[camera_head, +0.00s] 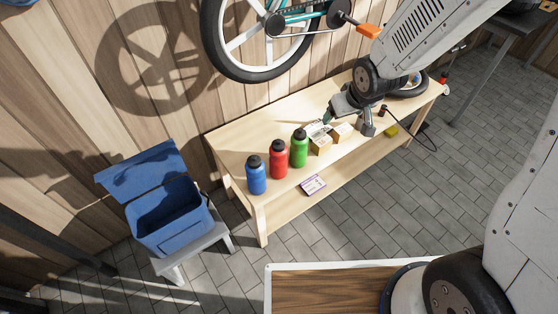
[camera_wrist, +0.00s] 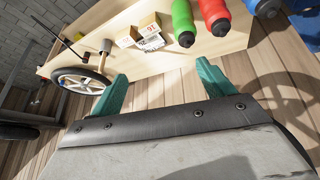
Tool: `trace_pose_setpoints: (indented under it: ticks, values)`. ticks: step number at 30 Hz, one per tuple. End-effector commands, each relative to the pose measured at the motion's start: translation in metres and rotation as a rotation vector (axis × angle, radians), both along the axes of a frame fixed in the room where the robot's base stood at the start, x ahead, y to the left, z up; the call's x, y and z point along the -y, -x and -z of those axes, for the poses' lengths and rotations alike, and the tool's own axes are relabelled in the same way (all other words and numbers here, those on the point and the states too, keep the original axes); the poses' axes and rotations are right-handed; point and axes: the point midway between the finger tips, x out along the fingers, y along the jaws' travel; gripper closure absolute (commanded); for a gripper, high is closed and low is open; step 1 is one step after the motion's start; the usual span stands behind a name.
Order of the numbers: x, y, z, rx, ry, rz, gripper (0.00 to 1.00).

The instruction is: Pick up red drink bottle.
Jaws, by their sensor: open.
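The red drink bottle (camera_head: 278,161) has a black cap and stands upright on the wooden workbench (camera_head: 236,137). It is between a blue bottle (camera_head: 256,178) and a green bottle (camera_head: 299,150). In the wrist view the red bottle (camera_wrist: 213,14) is at the top, right of centre, partly cut off by the frame edge. My gripper (camera_head: 327,118) is above the bench, to the right of and apart from the bottles. In the wrist view its teal fingers (camera_wrist: 164,83) are spread with nothing between them.
Small boxes (camera_head: 320,146) sit on the bench right of the green bottle. A wheel (camera_wrist: 80,81) lies farther along the bench. A bicycle (camera_head: 262,40) hangs on the wall above. An open blue cooler (camera_head: 173,235) stands left of the bench.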

Motion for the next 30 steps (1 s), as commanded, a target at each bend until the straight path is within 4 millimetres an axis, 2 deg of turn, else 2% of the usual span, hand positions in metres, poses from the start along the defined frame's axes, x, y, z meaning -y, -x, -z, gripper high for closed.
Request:
trace_pose_setpoints:
  ticks: [1,6,9,13,15,18,26,30]
  values:
    - [-0.011,-0.007,0.028,0.006,-0.008,-0.029,0.20]
    - [-0.046,-0.024,0.104,0.081,-0.050,-0.123,0.20]
    - [-0.066,-0.024,0.149,0.127,-0.090,-0.176,0.20]
    - [-0.097,-0.022,0.196,0.241,-0.173,-0.245,0.20]
    - [-0.112,-0.023,0.208,0.329,-0.230,-0.276,0.20]
    - [-0.126,-0.024,0.211,0.435,-0.297,-0.299,0.20]
    - [-0.143,-0.023,0.210,0.585,-0.393,-0.326,0.20]
    - [-0.151,-0.032,0.214,0.601,-0.403,-0.328,0.20]
